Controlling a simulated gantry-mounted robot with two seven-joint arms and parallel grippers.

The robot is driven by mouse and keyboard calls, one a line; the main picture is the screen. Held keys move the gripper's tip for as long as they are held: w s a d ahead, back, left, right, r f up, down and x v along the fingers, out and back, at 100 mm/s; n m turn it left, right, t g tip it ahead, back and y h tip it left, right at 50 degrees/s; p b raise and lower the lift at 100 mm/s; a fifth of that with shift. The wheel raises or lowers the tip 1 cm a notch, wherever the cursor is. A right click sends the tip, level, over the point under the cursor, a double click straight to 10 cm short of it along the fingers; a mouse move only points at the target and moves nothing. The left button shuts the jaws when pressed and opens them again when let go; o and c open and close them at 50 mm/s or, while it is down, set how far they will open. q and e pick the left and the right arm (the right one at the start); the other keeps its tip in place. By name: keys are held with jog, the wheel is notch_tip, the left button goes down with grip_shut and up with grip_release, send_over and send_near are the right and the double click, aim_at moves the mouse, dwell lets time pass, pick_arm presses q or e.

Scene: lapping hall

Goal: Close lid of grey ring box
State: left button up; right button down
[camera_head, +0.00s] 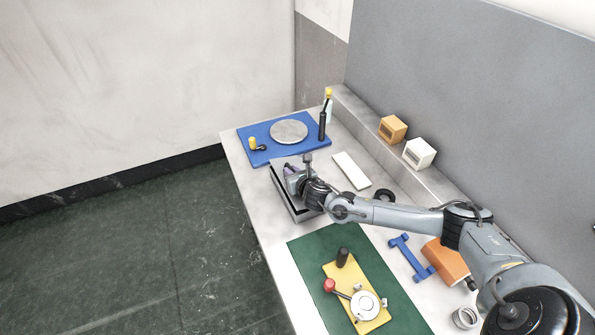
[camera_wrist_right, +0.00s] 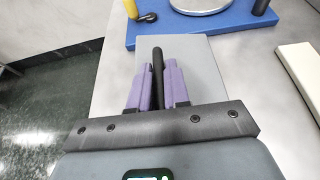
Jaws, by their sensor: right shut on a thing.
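The grey ring box (camera_head: 291,203), pale on top with dark sides, sits near the left edge of the bench, partly hidden behind my right gripper and wrist. My right gripper (camera_head: 292,174) is over it. In the right wrist view, the purple fingers of the gripper (camera_wrist_right: 156,78) are shut on a slim black handle (camera_wrist_right: 157,62) between them. A flat grey surface of the box (camera_wrist_right: 203,68) shows below and beyond the fingers. How far the lid stands open cannot be told. My left gripper is not in view.
A blue board (camera_head: 255,133) with a round grey plate (camera_head: 289,131) and upright handle lies behind the box. A white slab (camera_head: 351,170) lies to its right. A green mat (camera_head: 310,262) with a yellow fixture (camera_head: 345,292) is in front. Left of the bench is open floor.

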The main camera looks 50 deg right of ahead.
jog(key=shift+w+a+f+n+b, duration=0.15)
jog(key=shift+a+f+n+b, duration=0.2)
jog(key=shift+f, duration=0.25)
jog(key=shift+a+f+b, duration=0.15)
jog(key=shift+f+b, duration=0.25)
jog(key=shift+f, duration=0.15)
jog(key=c, duration=1.2)
grip_release()
jog(key=shift+w, duration=0.1)
jog(key=shift+o, duration=0.2)
jog(key=shift+s+a+r, duration=0.25)
jog(key=shift+s+r, duration=0.1)
jog(key=shift+s, duration=0.1)
notch_tip(320, 180, up, 3)
send_over(300, 202)
jog(key=shift+w+d+p, duration=0.25)
jog(key=shift+w+p, duration=0.15)
jog(key=shift+p, duration=0.05)
jog(key=shift+s+a+r, duration=0.2)
jog(key=shift+s+r, duration=0.1)
jog(key=shift+s, duration=0.15)
